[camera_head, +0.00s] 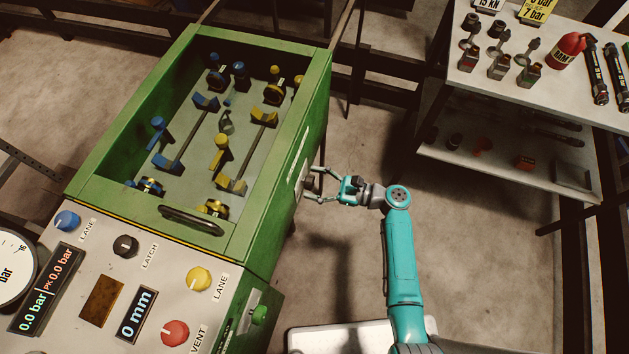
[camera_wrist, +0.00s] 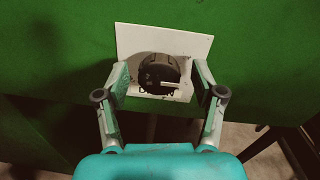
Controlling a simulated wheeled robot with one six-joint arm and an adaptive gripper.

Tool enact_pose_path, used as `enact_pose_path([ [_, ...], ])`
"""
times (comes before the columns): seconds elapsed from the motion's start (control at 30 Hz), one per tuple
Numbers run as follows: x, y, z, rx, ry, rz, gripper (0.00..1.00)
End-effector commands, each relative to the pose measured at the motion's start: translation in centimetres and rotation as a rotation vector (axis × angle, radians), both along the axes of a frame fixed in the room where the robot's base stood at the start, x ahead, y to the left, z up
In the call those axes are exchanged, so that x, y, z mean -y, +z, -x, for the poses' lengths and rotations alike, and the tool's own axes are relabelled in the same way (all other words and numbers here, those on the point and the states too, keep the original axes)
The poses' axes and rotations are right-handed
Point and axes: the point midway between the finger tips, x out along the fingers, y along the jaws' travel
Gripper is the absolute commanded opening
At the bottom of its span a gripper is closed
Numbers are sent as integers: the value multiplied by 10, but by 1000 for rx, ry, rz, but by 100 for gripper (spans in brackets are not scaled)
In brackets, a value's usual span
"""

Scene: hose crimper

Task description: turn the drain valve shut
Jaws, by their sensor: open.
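The drain valve is a dark round knob (camera_wrist: 158,74) with a pale pointer bar, on a white plate (camera_wrist: 195,46) on the machine's green side wall. Lettering under the knob is partly hidden. In the head view the knob (camera_head: 309,183) shows side-on at the right side of the green machine. My gripper (camera_head: 313,185) is open, with its two fingers on either side of the knob. In the wrist view my gripper (camera_wrist: 160,84) has a finger left and right of the knob, with a visible gap on each side. Contact cannot be told.
The green machine (camera_head: 85,170) has an open top with blue and yellow parts inside. Its front panel (camera_head: 70,283) carries coloured knobs and displays. A shelf (camera_head: 590,115) with tools stands at the right. The floor between is clear.

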Motion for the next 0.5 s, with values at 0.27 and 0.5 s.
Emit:
enact_pose_path([
  [0.27, -1, 0, 0, 0, 0, 0, 68],
  [0.5, -1, 0, 0, 0, 0, 0, 13],
])
